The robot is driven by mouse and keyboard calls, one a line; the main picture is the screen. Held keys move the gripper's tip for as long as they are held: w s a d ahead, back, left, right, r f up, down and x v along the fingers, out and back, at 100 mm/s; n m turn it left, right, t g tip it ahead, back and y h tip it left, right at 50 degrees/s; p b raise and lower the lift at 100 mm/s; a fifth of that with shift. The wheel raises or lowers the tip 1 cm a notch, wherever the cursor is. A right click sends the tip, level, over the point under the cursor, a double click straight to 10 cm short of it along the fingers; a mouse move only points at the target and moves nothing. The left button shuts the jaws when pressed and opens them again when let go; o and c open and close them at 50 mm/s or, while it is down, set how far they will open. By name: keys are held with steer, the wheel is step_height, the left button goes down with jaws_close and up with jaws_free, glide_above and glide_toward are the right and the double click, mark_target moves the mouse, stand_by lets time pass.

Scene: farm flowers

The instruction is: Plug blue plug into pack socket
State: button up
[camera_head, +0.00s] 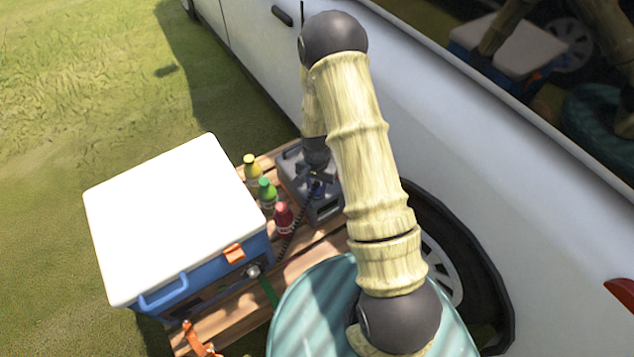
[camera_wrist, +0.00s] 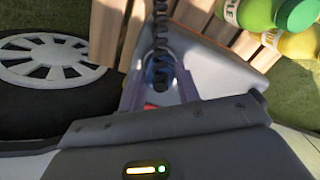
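The grey pack (camera_head: 323,207) stands on the wooden pallet beside the vehicle, partly hidden by my arm. My gripper (camera_head: 316,180) is low over the pack's top. The blue plug (camera_head: 318,189) is a small blue patch at the gripper's tip. In the wrist view, my gripper's two fingers (camera_wrist: 160,84) stand on either side of the blue plug (camera_wrist: 158,72) and appear closed on it. A black ribbed cable (camera_wrist: 160,25) runs from the plug. A small red part (camera_wrist: 150,107) shows between the fingers. The socket opening is hidden, so I cannot tell whether the plug is seated.
A blue cooler with a white lid (camera_head: 165,215) fills the pallet's left side. Yellow (camera_head: 251,168), green (camera_head: 267,193) and red (camera_head: 284,218) bottles stand between cooler and pack. The white vehicle (camera_head: 470,130) and its wheel (camera_head: 445,270) are close on the right.

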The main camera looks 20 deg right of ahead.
steer(key=o, duration=0.4)
steer(key=shift+o, duration=0.2)
steer(key=shift+s, duration=0.1)
step_height(320, 180, up, 18)
steer(key=p, duration=0.2)
steer(key=shift+f+p, duration=0.25)
steer(key=shift+p, duration=0.05)
